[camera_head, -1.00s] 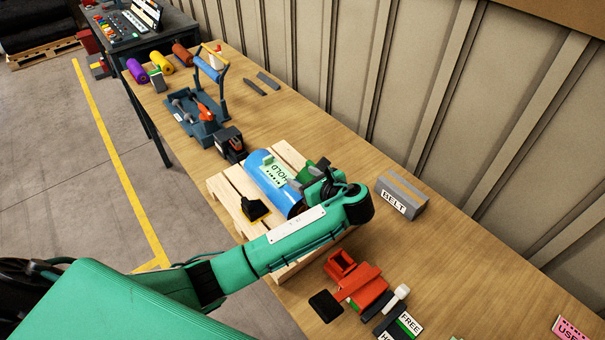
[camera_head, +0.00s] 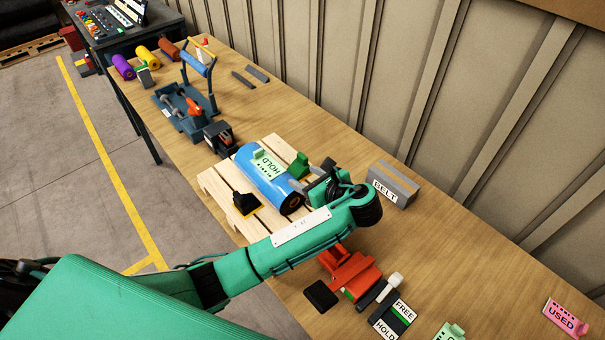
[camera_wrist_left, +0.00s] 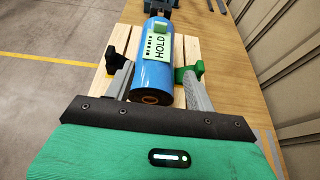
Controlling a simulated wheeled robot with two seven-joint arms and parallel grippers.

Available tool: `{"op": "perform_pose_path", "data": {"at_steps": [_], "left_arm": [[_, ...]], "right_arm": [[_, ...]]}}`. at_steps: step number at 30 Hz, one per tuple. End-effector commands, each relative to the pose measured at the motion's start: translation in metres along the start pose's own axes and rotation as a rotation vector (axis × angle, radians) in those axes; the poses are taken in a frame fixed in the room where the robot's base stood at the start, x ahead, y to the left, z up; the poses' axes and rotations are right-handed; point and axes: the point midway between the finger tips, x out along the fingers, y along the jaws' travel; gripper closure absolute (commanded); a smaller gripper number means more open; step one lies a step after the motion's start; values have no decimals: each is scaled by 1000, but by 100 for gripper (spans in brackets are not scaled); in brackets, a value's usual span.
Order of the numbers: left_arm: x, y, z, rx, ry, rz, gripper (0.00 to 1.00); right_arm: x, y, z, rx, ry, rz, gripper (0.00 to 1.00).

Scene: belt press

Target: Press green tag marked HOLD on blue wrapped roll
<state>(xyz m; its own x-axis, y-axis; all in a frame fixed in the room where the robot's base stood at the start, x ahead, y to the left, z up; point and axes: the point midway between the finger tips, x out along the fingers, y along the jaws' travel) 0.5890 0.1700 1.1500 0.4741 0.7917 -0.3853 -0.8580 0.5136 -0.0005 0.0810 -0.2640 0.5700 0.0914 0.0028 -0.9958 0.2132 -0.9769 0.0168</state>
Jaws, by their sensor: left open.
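The blue wrapped roll (camera_head: 267,180) lies on a wooden pallet (camera_head: 214,187), between a black wedge (camera_head: 246,203) and a green wedge (camera_head: 299,166). A pale green tag marked HOLD (camera_head: 268,164) lies on top of the roll, towards its far end, with a small raised green grip. In the left wrist view the tag (camera_wrist_left: 158,47) lies along the upper side of the roll (camera_wrist_left: 154,76). My left gripper (camera_head: 314,181) is open and empty at the roll's near end. In the wrist view its fingers (camera_wrist_left: 158,82) stand on either side of the roll. Contact cannot be told.
A grey BELT block (camera_head: 394,186) stands right of my left gripper. A red tool (camera_head: 350,273), a FREE/HOLD holder (camera_head: 392,319) and a pink USED tag (camera_head: 566,318) are near the front. A dark device (camera_head: 219,138) stands beyond the roll. The bench beside the wall is largely clear.

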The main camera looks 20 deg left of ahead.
Motion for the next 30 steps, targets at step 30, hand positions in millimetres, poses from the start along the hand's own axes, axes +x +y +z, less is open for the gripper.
{"op": "perform_pose_path", "data": {"at_steps": [30], "left_arm": [[-23, 0, -5, 1, 0, 0, 44]], "right_arm": [[0, -1, 0, 0, 0, -1, 48]]}}
